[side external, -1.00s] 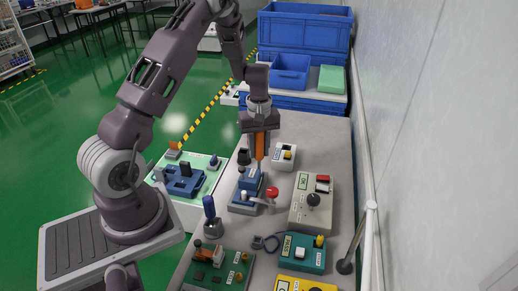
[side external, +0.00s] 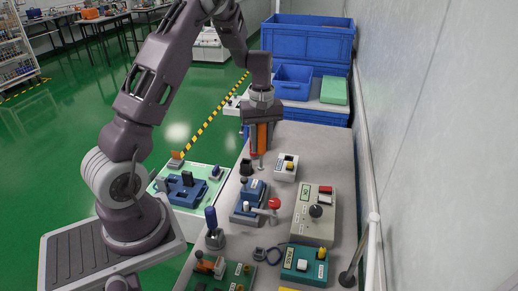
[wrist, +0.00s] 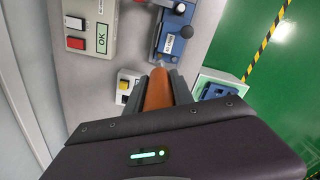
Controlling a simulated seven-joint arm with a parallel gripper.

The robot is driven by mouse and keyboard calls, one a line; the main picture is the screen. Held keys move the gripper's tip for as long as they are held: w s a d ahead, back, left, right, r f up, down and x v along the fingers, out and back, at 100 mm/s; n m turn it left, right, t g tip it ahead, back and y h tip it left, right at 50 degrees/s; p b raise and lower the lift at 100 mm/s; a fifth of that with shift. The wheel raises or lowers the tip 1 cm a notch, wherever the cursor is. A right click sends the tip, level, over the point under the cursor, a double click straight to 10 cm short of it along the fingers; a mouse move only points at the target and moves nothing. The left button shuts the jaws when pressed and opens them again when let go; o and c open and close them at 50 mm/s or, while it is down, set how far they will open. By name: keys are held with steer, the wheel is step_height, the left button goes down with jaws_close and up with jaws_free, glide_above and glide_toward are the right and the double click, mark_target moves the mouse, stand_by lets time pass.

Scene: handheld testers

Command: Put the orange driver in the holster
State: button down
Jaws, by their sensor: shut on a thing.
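My gripper (side external: 261,142) is shut on the orange driver (side external: 262,136) and holds it upright above the grey table, its metal shaft pointing down. In the wrist view the orange handle (wrist: 157,90) lies between the two fingers, with the shaft tip just beyond. The driver is apart from the cup. I cannot clearly see the cup in the wrist view.
A white box with a yellow button (side external: 285,167) stands close right of the driver. A blue device with a red-knobbed lever (side external: 250,200) and a grey tester (side external: 314,212) are nearer. Blue crates (side external: 306,40) stand behind.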

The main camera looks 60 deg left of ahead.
glide_above(246, 167)
steer(key=w, duration=0.1)
step_height(246, 167, down, 9)
steer(key=a, duration=0.1)
steer(key=shift+a, duration=0.3)
steer(key=shift+f, duration=0.1)
steer(key=c, duration=1.1)
jaws_free()
steer(key=shift+f, duration=0.1)
